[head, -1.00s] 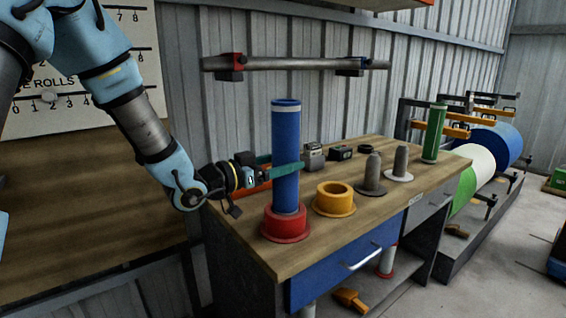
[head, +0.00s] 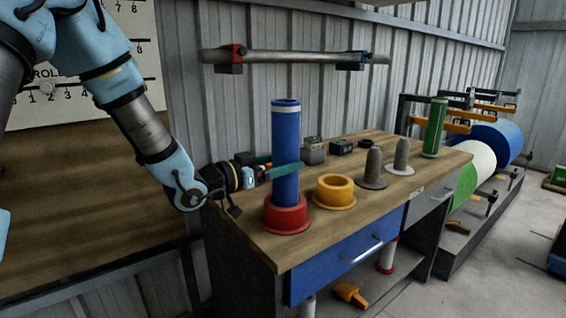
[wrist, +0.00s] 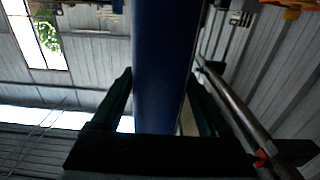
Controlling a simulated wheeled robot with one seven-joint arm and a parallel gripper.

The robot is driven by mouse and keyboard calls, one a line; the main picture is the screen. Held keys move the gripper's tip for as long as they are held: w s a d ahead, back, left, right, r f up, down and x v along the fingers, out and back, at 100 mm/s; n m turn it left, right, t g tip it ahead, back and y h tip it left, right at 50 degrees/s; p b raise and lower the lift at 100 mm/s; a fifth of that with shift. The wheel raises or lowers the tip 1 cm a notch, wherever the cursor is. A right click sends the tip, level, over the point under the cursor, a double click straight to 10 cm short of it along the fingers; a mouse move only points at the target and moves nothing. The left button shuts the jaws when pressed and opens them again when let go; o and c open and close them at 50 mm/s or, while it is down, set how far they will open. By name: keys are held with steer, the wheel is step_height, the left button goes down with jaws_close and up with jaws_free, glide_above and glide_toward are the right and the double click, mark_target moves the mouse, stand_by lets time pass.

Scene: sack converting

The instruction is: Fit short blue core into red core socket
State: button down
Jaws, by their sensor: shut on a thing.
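The short blue core (head: 285,130) stands upright over the red core socket (head: 286,216) at the left front of the bench. Its lower end meets the socket's ring and is hidden by the rim, so I cannot tell how deep it sits. My gripper (head: 284,166) is shut on the core at about mid-height, coming in from the left with teal fingers. In the wrist view the blue core (wrist: 163,70) runs between both fingers.
An orange socket (head: 335,190) stands close to the right of the red one. Grey spindles (head: 373,168), a green core (head: 434,130) and small boxes (head: 314,150) are further right and behind. A metal bar (head: 300,57) hangs on the wall above.

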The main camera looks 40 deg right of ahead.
steer(key=shift+f+b, duration=0.8)
steer(key=shift+f, duration=0.2)
jaws_free()
steer(key=a+b, duration=0.1)
steer(key=a, duration=0.9)
steer(key=shift+w+a, duration=0.3)
steer(key=shift+a, duration=0.1)
